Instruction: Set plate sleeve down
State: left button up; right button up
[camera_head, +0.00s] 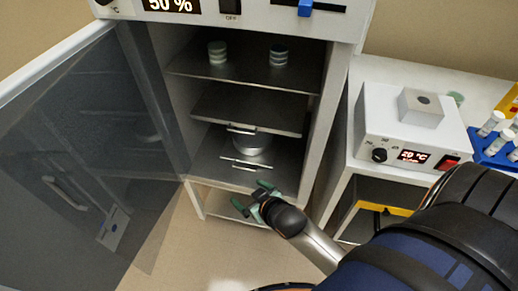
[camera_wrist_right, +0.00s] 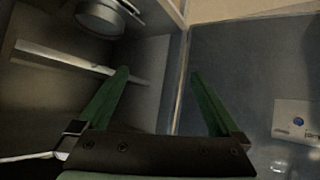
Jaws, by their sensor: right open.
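Two short stacks of round, pale, banded plates stand upright on the top shelf (camera_head: 240,72) of the open cabinet in the head view: a left stack (camera_head: 217,52) and a right stack (camera_head: 279,55). I cannot tell whether either is the plate sleeve. My right gripper (camera_head: 253,197) is open, with green fingers apart, just in front of the cabinet's lower opening and below the stacks. In the right wrist view the space between its fingers (camera_wrist_right: 159,74) holds nothing. My left gripper is not in view.
A round metal vessel (camera_head: 252,145) sits on the lower shelf; it also shows in the wrist view (camera_wrist_right: 100,16). The dark glass door (camera_head: 75,150) stands open at left. At right are a white heater box (camera_head: 410,125) and a blue tube rack (camera_head: 490,145).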

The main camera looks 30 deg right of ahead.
jog(key=s+a+f+y, duration=0.1)
jog(key=s+a+f, duration=0.1)
jog(key=s, duration=0.4)
jog(key=s+a+f+g+y, duration=0.1)
jog(key=s+a+f, duration=0.2)
jog(key=s, duration=0.3)
jog(key=shift+f+n+y, duration=0.25)
jog(key=shift+n+y, duration=0.05)
jog(key=shift+n, duration=0.1)
jog(key=shift+d, duration=0.2)
